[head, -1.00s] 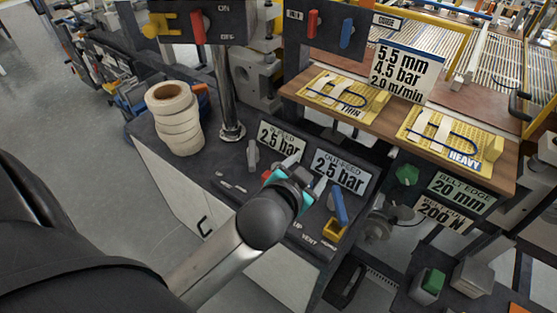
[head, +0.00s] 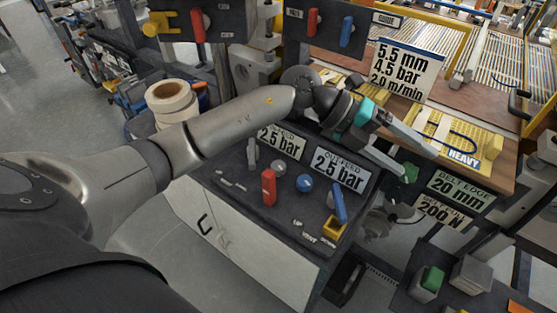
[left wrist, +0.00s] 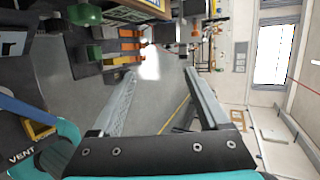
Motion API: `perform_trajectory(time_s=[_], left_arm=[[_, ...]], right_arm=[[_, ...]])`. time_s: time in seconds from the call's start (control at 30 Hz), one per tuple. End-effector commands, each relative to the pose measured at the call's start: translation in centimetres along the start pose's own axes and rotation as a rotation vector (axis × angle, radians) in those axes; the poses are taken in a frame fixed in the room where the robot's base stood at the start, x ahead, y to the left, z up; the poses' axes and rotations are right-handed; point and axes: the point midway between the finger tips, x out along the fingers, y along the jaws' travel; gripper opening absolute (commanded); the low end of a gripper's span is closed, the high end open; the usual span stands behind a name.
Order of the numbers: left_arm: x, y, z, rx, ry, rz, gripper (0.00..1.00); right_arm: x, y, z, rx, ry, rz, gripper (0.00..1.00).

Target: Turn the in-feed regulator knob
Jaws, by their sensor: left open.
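The dark console (head: 232,172) carries a "2.5 bar" in-feed sign (head: 282,142), partly covered by my left arm, and an out-feed sign (head: 340,172). A round grey knob (head: 278,167) sits below the in-feed sign and a round blue knob (head: 305,183) below the out-feed sign. My left gripper (head: 420,163) is open and empty. It is above and to the right of the console in the head view, clear of both knobs. Its spread fingers also show in the left wrist view (left wrist: 160,75), with nothing between them. My right gripper is not in view.
A red lever (head: 268,187), a grey lever (head: 252,153) and a blue lever (head: 339,206) rise from the console. Tape rolls (head: 171,102) stand behind my left arm. A wooden shelf (head: 505,172) with yellow mesh pieces and a green knob (head: 408,172) are near the gripper.

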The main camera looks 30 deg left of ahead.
Motion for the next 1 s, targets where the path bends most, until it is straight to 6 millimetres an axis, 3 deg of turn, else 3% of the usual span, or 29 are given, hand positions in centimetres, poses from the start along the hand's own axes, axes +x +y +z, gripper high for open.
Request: perform_trajectory(time_s=[0.1,0.2,0.33,0.5,0.6,0.7,1.0], left_arm=[[-3.4,5.0,1.6,0.025,0.045,0.314,0.78],[-7.7,8.7,3.0,0.002,0.056,0.57,0.78],[-13.8,11.8,4.3,-0.068,0.044,0.848,0.78],[-19.6,13.4,4.9,-0.158,0.017,1.07,0.78],[-21.2,13.8,4.9,-0.187,0.009,1.126,0.78],[-21.4,14.4,4.8,-0.199,0.009,1.144,0.78],[-19.0,19.3,4.1,-0.198,0.014,1.14,0.78]], right_arm=[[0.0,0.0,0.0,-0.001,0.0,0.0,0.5],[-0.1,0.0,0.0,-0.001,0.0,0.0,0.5],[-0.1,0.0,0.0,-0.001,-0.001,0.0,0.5],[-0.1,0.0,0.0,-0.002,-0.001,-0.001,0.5],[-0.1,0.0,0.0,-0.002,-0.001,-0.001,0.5],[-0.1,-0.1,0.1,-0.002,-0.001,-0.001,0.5],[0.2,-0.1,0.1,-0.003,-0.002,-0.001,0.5]])
